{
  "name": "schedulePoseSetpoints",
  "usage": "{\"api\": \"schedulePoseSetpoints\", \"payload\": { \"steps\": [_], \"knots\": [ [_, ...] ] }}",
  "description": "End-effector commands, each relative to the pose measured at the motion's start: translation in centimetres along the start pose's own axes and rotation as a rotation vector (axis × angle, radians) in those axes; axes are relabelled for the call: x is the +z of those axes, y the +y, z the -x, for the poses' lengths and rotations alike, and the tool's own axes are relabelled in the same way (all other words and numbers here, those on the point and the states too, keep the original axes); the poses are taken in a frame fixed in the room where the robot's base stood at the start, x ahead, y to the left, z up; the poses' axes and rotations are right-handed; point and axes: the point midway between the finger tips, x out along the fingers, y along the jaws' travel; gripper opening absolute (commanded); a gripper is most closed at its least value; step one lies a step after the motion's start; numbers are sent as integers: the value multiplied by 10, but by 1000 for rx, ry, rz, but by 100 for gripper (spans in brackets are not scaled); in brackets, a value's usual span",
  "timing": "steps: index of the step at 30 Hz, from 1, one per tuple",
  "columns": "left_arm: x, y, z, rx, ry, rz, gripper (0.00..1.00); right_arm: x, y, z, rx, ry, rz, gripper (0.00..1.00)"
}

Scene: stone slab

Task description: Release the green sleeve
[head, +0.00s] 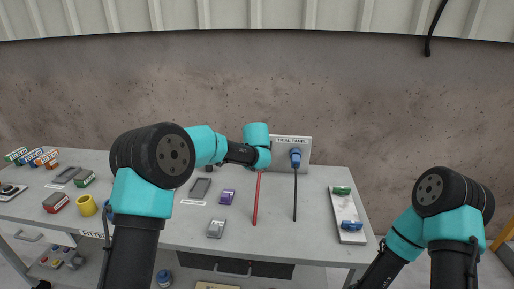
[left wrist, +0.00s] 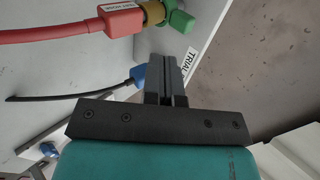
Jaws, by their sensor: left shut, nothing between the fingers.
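A green sleeve (left wrist: 182,24) shows at the top of the left wrist view. It sits at the end of a brass-coloured fitting (left wrist: 153,13), beside the red hose's labelled end (left wrist: 122,17). My left gripper (left wrist: 172,62) is shut and empty, with its fingertips just below the sleeve in that picture and apart from it. In the head view my left wrist stands before the trial panel (head: 304,143) and hides the sleeve and fitting. The red hose (head: 256,200) hangs down below the wrist. My right arm is at the right; its gripper is out of view.
A blue connector (head: 295,155) with a black hose (head: 295,195) is on the panel, right of my left wrist. A white tray (head: 341,209) holds a green and a blue piece. Small boxes and a yellow cup (head: 87,205) stand at the left of the bench.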

Motion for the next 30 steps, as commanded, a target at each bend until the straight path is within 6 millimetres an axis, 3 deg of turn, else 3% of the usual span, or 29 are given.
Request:
{"api": "schedulePoseSetpoints", "payload": {
  "steps": [3, 9, 23, 26, 30],
  "knots": [
    [0, -1, 21, -1, 0, 0, 0, 0, 0, 0, 0, 0, 0, 43],
    [0, 0, 40, 0, 0, 0, 0, 0, 0, 0, 0, 0, 0, 43],
    [4, 2, 43, 6, 1, 13, 0, 0, 0, 0, 0, 0, 0, 43],
    [17, 11, 39, 34, 7, 68, 0, 0, 0, 0, 0, 0, 0, 43],
    [55, 41, 32, 114, 27, 246, 0, 0, 0, 0, 0, 0, 0, 43]
  ]
}}
